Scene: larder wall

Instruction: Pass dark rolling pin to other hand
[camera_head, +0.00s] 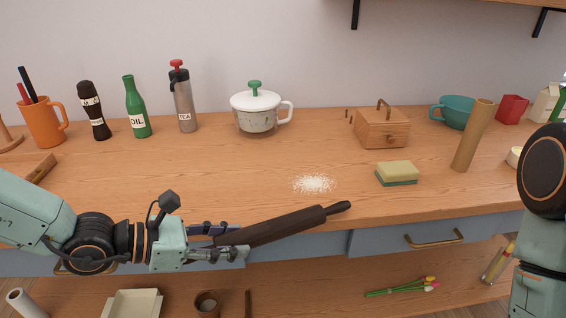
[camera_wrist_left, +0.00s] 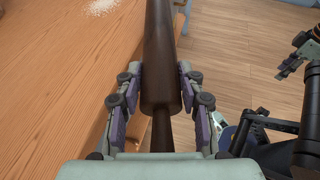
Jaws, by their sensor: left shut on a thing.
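The dark rolling pin (camera_head: 285,226) is held in my left gripper (camera_head: 222,242), in front of the counter's front edge in the head view. It points to the right and slightly up, with its free handle at the far right end. In the left wrist view the pin (camera_wrist_left: 160,60) runs straight away between the two fingers of the left gripper (camera_wrist_left: 160,95), which sit on either side of it near its end. My right arm shows at the right edge of the head view; its gripper is out of that view. Dark gripper parts, likely my right gripper (camera_wrist_left: 300,55), show at the right edge of the wrist view.
The wooden counter (camera_head: 230,180) carries white powder (camera_head: 314,184), a sponge (camera_head: 397,173), a wooden box (camera_head: 381,128), a white lidded pot (camera_head: 255,112) and a cardboard tube (camera_head: 473,135). Bottles and an orange mug (camera_head: 42,122) stand at the left. A lower shelf holds a tray (camera_head: 133,303) and flowers (camera_head: 402,287).

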